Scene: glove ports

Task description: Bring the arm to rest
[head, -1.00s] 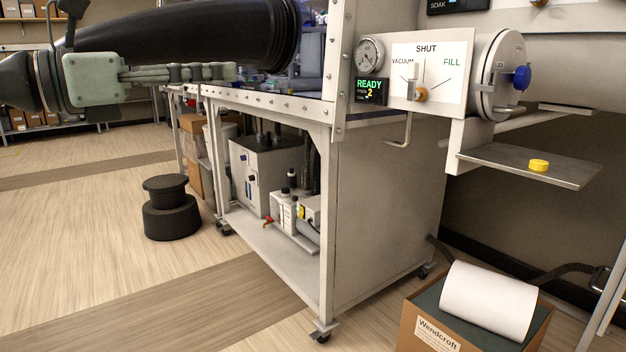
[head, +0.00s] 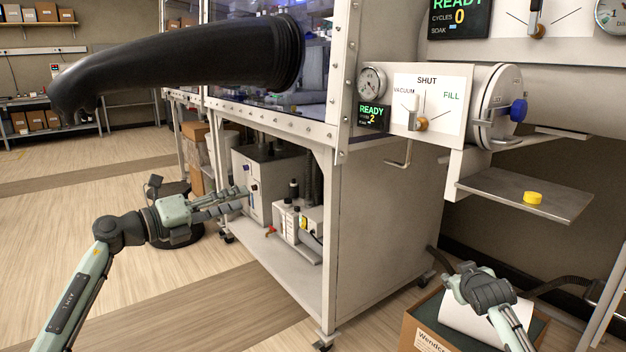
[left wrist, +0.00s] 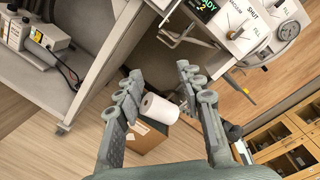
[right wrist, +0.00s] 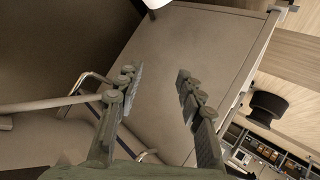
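My left arm comes in from the lower left of the head view. Its gripper (head: 240,197) is in the air below the black glove sleeve (head: 180,68), pointing right towards the open shelf under the glove box. In the left wrist view its two fingers (left wrist: 160,73) are spread with nothing between them held. My right arm shows at the lower right of the head view, in front of the white roll; its fingers are not clear there. In the right wrist view the right gripper's fingers (right wrist: 157,78) are spread and empty, facing a grey panel.
The glove box frame (head: 335,150) stands on a wheeled cabinet (head: 385,235). A shelf (head: 560,196) with a yellow cap (head: 532,198) juts out at right. A carton (head: 420,335) holds the white roll (head: 460,318). A black round stool (head: 170,188) stands behind my left gripper. Floor at left is clear.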

